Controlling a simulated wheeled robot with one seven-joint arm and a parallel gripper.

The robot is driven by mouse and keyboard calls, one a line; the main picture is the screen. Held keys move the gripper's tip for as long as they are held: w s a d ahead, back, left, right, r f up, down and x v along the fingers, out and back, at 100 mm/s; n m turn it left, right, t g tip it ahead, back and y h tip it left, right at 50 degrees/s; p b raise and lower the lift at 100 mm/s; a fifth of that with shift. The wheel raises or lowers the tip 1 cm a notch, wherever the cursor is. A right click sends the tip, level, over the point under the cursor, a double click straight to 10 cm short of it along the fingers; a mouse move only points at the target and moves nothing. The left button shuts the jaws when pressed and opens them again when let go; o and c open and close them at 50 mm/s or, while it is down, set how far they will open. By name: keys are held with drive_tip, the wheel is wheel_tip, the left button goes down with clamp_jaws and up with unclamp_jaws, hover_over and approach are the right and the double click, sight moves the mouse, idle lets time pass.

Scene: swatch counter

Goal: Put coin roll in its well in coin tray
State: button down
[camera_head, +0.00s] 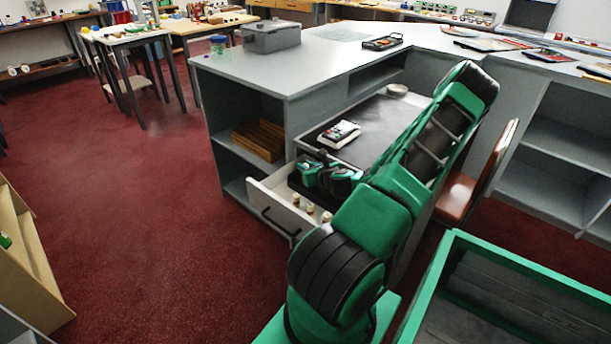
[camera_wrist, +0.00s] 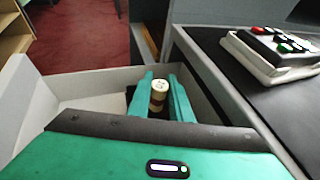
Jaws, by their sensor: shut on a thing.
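A coin roll (camera_wrist: 159,92) with a pale round top and brown bands stands upright between the two green fingers of my gripper (camera_wrist: 160,86) in the wrist view. The fingers are shut on it, inside an open white drawer (camera_wrist: 95,83). In the head view my gripper (camera_head: 325,177) is over the drawer (camera_head: 268,204), and its body hides the held roll. Several small rolls (camera_head: 310,208) stand in the drawer's near part. A dark patch beside the left finger may be part of the coin tray; its wells are not clear.
A card terminal (camera_head: 340,133) lies on the dark mat (camera_head: 372,119) right of the drawer. A grey counter (camera_head: 330,62) with a grey box (camera_head: 271,37) stands behind. A brown chair (camera_head: 470,190) is at the right. The red floor at left is clear.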

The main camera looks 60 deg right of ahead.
wheel_tip(320, 180, down, 3)
drive_tip(key=shift+d+f, duration=0.1)
drive_tip(key=shift+f, duration=0.05)
drive_tip(key=shift+w+a+f, duration=0.2)
drive_tip(key=shift+a+f, duration=0.05)
drive_tip(key=shift+f, duration=0.2)
drive_tip(key=c, duration=1.9)
unclamp_jaws()
